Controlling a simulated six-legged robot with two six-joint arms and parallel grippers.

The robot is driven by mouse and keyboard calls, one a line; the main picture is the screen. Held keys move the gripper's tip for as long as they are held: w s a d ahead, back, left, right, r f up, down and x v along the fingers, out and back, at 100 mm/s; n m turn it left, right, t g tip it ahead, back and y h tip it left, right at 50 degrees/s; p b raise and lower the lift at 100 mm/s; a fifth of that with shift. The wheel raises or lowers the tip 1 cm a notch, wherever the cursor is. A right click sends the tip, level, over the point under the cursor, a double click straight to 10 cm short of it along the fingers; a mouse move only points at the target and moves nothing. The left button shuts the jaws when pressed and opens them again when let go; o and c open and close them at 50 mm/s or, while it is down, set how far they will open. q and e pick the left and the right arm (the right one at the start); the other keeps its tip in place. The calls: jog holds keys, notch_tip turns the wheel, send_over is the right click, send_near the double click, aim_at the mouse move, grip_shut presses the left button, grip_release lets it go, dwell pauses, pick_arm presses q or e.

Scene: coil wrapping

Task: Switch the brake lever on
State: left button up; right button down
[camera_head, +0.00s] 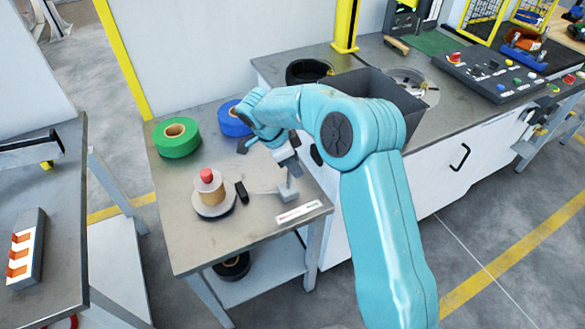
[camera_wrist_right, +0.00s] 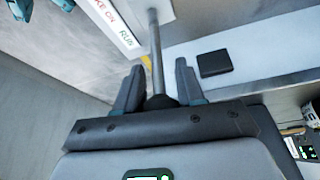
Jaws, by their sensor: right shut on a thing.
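The brake lever is a thin metal rod (camera_wrist_right: 155,50) rising from a small grey block (camera_head: 287,194) on the near right part of the small table. A white label strip (camera_head: 300,212) with red and green print lies beside its base; in the right wrist view the label (camera_wrist_right: 118,22) reads partly "KE ON" and "RUN". My right gripper (camera_head: 289,168) is above the block, shut on the lever. In the right wrist view its two dark fingers (camera_wrist_right: 158,85) stand on either side of the rod, whose knob end is partly hidden. My left gripper is not in view.
A spool with a red knob (camera_head: 207,176), a small black block (camera_head: 242,192), a green coil (camera_head: 176,138) and a blue coil (camera_head: 233,120) sit on the small table. A dark bin (camera_head: 409,89) stands on the bench behind my arm.

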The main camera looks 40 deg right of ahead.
aim_at(289, 174)
jog(key=h+b, duration=0.1)
jog(key=a+h+b, duration=0.1)
jog(key=b, duration=0.1)
jog(key=a+b, duration=0.1)
jog(key=shift+w+a+f+g+h, duration=0.2)
jog(key=shift+w+f+g+h, duration=0.1)
jog(key=shift+w+g+h, duration=0.1)
jog(key=shift+w+a+r+g+h+b, duration=0.15)
jog(key=shift+a+g+h+b, duration=0.15)
jog(key=shift+a+h+b, duration=0.95)
jog(key=shift+d+b, duration=0.2)
jog(key=shift+b, duration=0.2)
jog(key=c, duration=0.8)
grip_release()
jog(key=p+v, duration=0.6)
jog(key=v, duration=1)
jog(key=shift+w+a, duration=0.1)
jog(key=shift+a, duration=0.15)
